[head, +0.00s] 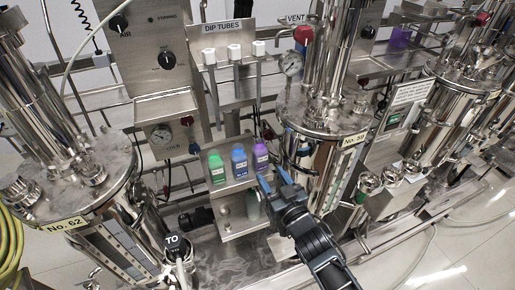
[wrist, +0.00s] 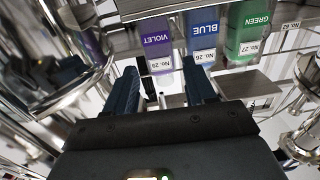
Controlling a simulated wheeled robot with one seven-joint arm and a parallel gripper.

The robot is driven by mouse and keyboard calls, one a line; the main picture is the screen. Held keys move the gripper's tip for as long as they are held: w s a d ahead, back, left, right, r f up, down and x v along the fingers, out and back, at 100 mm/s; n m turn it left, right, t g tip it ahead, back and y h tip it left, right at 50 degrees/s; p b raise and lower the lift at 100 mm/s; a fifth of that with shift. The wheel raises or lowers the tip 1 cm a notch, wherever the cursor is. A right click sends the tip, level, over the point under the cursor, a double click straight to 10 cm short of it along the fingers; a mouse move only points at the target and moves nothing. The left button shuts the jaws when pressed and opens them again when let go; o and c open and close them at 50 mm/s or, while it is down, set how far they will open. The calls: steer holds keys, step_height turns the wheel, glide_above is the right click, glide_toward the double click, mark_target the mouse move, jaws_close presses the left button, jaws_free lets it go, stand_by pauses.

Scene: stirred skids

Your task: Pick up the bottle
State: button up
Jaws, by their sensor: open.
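Three labelled bottles stand in a row on a small metal shelf: a green bottle (head: 216,168), a blue bottle (head: 239,162) and a violet bottle (head: 261,157). The wrist view shows them upside down, with the violet bottle (wrist: 157,44) at left, the blue bottle (wrist: 202,34) in the middle and the green bottle (wrist: 247,30) at right. My gripper (head: 271,177) is open and empty, just in front of the violet bottle. In the wrist view its fingertips (wrist: 160,68) spread either side of the violet bottle's lower end. Contact cannot be told.
A pale green container (head: 252,206) stands on a lower shelf, partly behind my gripper. A steel vessel marked No. 62 (head: 90,190) stands at left, and another vessel (head: 318,150) rises close right of the shelf. White-capped dip tubes (head: 235,52) hang above the bottles.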

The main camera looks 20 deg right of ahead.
mark_target(263, 161)
steer(key=w, duration=0.7)
steer(key=shift+w+a, duration=0.1)
steer(key=shift+w, duration=0.15)
steer(key=c, duration=0.7)
steer(key=shift+c, duration=0.3)
steer(key=shift+r, duration=0.15)
